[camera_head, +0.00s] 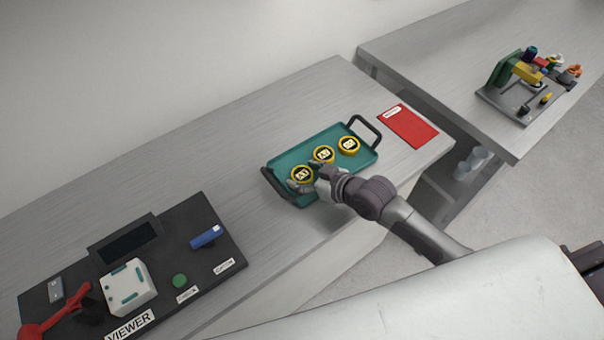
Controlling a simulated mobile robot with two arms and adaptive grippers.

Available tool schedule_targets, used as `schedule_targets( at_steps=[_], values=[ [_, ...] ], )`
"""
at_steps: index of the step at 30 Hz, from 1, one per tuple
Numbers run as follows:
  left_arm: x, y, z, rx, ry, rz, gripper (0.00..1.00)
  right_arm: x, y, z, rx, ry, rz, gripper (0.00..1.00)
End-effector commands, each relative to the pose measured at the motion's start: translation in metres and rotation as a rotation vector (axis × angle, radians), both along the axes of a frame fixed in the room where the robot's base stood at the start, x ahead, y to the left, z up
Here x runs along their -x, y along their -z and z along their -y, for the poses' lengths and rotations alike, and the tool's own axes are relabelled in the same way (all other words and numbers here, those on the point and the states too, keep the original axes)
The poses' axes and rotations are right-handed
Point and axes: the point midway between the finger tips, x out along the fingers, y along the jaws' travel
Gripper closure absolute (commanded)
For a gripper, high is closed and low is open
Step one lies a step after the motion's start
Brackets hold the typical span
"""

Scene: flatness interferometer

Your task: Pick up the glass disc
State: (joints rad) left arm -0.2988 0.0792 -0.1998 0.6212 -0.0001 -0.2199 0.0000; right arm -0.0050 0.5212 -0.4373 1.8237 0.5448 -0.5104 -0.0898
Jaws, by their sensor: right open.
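A teal tray (287,160) with two dark handles lies on the grey bench. I cannot tell for sure which, if any, is the glass disc. My right gripper (305,187) reaches over the tray's front edge. It is open, with its fingertips close to the left piece; I cannot tell whether they touch it. My left gripper is out of view.
A red folder (408,126) lies right of the tray. A black board marked VIEWER (212,262) with a white box (127,287) fills the bench at lower left. A second bench (440,60) with a green apparatus (508,67) stands at upper right, across a gap.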

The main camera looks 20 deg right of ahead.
Motion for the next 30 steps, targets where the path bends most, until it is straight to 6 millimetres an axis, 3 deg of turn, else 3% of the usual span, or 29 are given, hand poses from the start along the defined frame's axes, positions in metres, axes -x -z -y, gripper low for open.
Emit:
schedule_targets(
  at_steps=[3, 12, 23, 30],
  values=[
    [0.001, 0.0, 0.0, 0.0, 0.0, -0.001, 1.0, 0.0, 0.0, 0.0, 0.0, 0.0, 0.0, 0.31],
    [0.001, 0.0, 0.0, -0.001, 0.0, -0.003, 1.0, 0.0, 0.0, 0.0, -0.001, 0.0, 0.001, 0.79],
    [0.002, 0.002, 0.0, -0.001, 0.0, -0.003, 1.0, 0.0, -0.007, 0.0, 0.0, -0.001, 0.003, 0.79],
    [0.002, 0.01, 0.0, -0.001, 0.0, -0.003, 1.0, 0.0, -0.041, 0.0, 0.0, -0.002, 0.008, 0.79]
  ],
)
